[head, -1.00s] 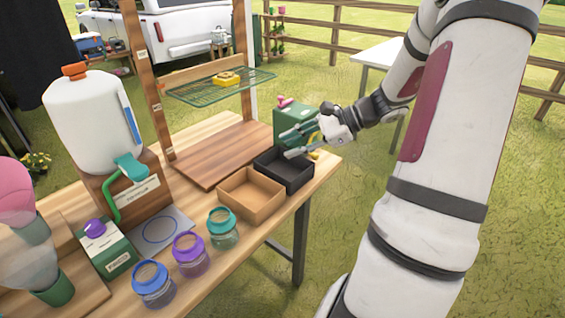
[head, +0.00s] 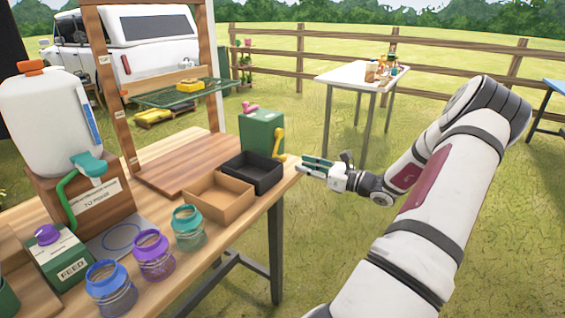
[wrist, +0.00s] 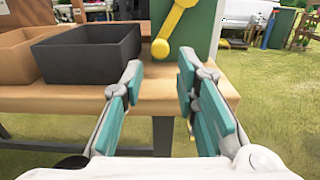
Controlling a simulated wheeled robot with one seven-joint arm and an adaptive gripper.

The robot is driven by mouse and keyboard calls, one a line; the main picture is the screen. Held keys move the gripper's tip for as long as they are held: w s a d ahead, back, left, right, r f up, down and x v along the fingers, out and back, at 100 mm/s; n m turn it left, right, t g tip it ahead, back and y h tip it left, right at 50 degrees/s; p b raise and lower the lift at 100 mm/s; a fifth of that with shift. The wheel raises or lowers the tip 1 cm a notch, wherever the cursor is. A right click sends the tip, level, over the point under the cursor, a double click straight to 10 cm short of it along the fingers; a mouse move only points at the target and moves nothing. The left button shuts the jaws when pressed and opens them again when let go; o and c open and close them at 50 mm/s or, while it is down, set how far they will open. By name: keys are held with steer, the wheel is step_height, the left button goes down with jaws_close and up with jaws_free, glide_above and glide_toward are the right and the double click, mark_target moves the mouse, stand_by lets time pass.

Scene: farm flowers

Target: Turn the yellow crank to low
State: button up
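The yellow crank (head: 279,142) is on the side of a green box (head: 259,130) at the table's far right corner. In the wrist view the crank (wrist: 174,28) slants from upper right to a round yellow end at lower left, and its top is cut off by the frame. My gripper (head: 308,164) is just off the table's right edge, apart from the crank. The wrist view shows its two teal-padded fingers (wrist: 160,75) spread apart with nothing between them, below the crank and in front of the table edge.
A black tray (head: 266,185) and a brown tray (head: 235,215) stand left of the green box. A pink knob (head: 250,106) tops the box. Jars, a feed carton (head: 65,258) and a dispenser (head: 48,120) stand further left.

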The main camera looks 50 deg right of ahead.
mark_target(285, 159)
steer(key=w, duration=0.2)
steer(key=w+b, duration=0.1)
steer(key=w, duration=0.5)
steer(key=shift+w+a, duration=0.25)
steer(key=shift+a, duration=0.05)
jaws_close()
